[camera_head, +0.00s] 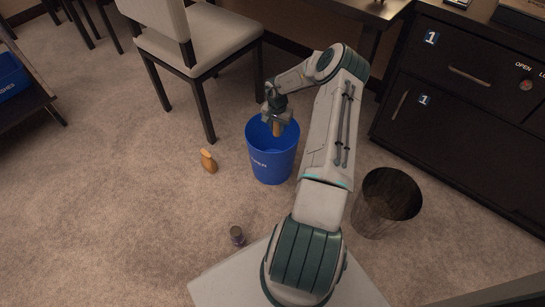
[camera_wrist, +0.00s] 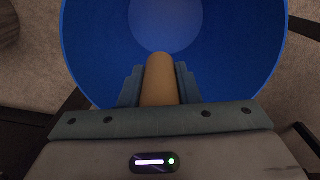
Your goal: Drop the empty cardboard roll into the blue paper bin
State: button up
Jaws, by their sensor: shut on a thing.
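The empty cardboard roll (camera_wrist: 160,82) is a tan tube held between the two fingers of my gripper (camera_wrist: 160,88) in the wrist view. My gripper is shut on it. In the head view, my gripper (camera_head: 277,118) is over the opening of the blue paper bin (camera_head: 272,167), with the roll (camera_head: 277,130) pointing down into it. The bin's blue inside (camera_wrist: 100,50) surrounds the roll in the wrist view, and its floor shows beyond the roll's end. The bin stands upright on the carpet, with partly readable white lettering on its front.
A dark round bin (camera_head: 377,215) stands right of my arm. A tan object (camera_head: 208,161) and a small dark cylinder (camera_head: 237,235) are on the carpet. A chair (camera_head: 200,45) stands behind the blue bin, dark cabinets (camera_head: 455,95) at right.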

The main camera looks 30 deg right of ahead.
jog(key=shift+f, duration=0.55)
jog(key=shift+r, duration=0.1)
jog(key=o, duration=1)
notch_tip(320, 180, up, 14)
jog(key=p, duration=0.5)
jog(key=shift+p, duration=0.3)
